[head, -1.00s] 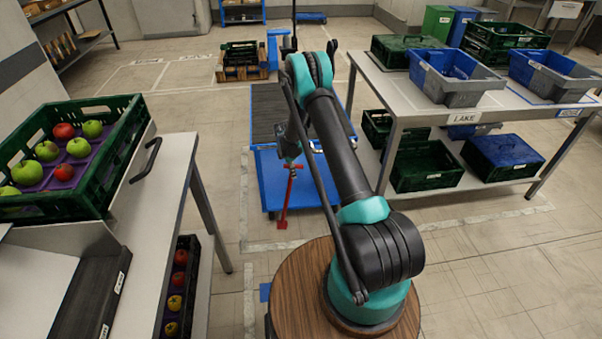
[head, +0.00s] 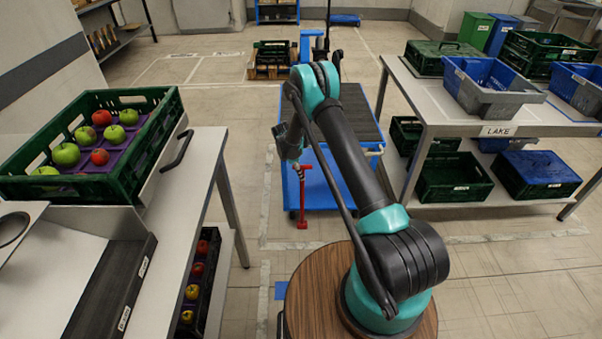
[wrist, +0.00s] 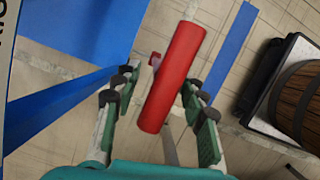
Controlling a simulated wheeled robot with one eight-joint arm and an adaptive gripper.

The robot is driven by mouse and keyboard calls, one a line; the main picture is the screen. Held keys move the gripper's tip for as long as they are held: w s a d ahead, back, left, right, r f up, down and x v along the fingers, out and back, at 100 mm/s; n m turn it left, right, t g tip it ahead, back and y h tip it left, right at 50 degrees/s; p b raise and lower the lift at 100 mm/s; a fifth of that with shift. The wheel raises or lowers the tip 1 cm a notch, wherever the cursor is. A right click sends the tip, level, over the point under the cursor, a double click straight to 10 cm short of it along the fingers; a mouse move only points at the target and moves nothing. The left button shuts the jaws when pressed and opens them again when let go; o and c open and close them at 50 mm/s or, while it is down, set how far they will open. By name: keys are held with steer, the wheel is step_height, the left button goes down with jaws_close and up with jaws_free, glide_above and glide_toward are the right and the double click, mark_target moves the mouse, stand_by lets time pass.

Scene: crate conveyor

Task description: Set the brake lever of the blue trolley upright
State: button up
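The blue trolley (head: 336,190) stands on the floor beyond my arm, with a dark ribbed deck at its far part. Its red brake lever (head: 303,190) shows at the trolley's near left side, with a red piece at its lower end. In the wrist view the red lever bar (wrist: 174,78) lies tilted between my fingers. My gripper (wrist: 160,88) is open, with a finger on each side of the bar and visible gaps. In the head view my gripper (head: 296,163) is small and dark, over the lever's upper end. The lever's exact angle is hard to tell.
A table with a green apple crate (head: 120,188) stands at left. A table with blue-grey bins (head: 490,95) and lower crates stands at right. A wooden round top (head: 315,295) lies under my arm's base. Floor is clear between the left table and trolley.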

steer(key=shift+r, duration=0.1)
steer(key=v, duration=1.1)
steer(key=shift+r, duration=0.45)
